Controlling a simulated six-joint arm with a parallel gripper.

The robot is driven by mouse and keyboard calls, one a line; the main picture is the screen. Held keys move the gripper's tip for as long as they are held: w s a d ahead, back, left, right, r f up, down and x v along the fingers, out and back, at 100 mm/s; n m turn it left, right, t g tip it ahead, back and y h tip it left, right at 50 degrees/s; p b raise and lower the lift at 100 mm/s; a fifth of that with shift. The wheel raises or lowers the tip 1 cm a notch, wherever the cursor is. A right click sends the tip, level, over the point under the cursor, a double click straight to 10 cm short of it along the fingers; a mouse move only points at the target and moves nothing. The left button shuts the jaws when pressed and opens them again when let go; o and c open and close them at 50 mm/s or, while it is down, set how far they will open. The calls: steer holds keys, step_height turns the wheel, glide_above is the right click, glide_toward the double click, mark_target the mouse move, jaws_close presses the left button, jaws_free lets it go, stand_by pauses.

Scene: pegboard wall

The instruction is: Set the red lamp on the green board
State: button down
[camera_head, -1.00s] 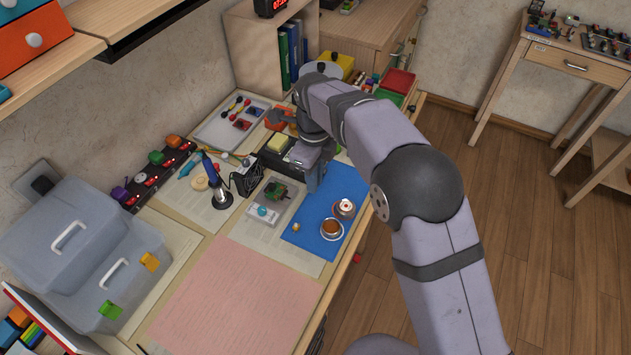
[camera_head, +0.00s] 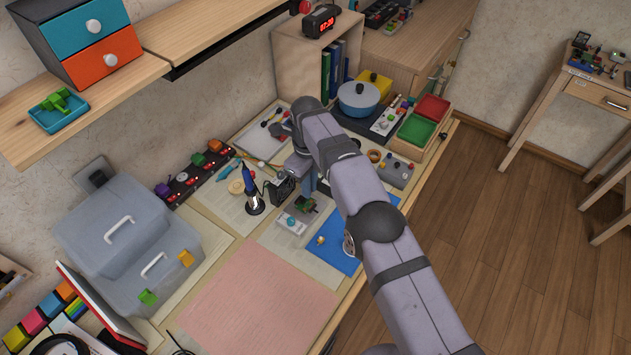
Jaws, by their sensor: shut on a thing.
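My gripper (camera_head: 309,183) points down over the work table, just behind the green board. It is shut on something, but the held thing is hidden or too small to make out. I cannot pick out the red lamp for certain in this view. The green board (camera_head: 306,204) looks small and dark green, and sits on a grey tray-like base beside the left edge of the blue mat. The gripper's fingers look close to the board's far side; whether they touch it I cannot tell.
A soldering iron in its stand (camera_head: 253,196) and a black box (camera_head: 281,190) stand left of the gripper. The blue mat (camera_head: 342,258) is partly covered by my arm. A blue pot (camera_head: 358,98) and red and green bins (camera_head: 416,129) stand behind. The pink mat (camera_head: 250,305) is clear.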

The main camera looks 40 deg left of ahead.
mark_target(309, 206)
steer(key=shift+f, duration=0.2)
steer(key=shift+f+b, duration=1.55)
steer(key=shift+f, duration=0.7)
steer(key=shift+f+b, duration=0.5)
steer(key=shift+b, duration=0.25)
stand_by(0.6)
steer(key=c, duration=1.7)
jaws_free()
steer(key=shift+r, duration=0.1)
steer(key=shift+r+p, duration=2.25)
steer(key=shift+r, duration=0.7)
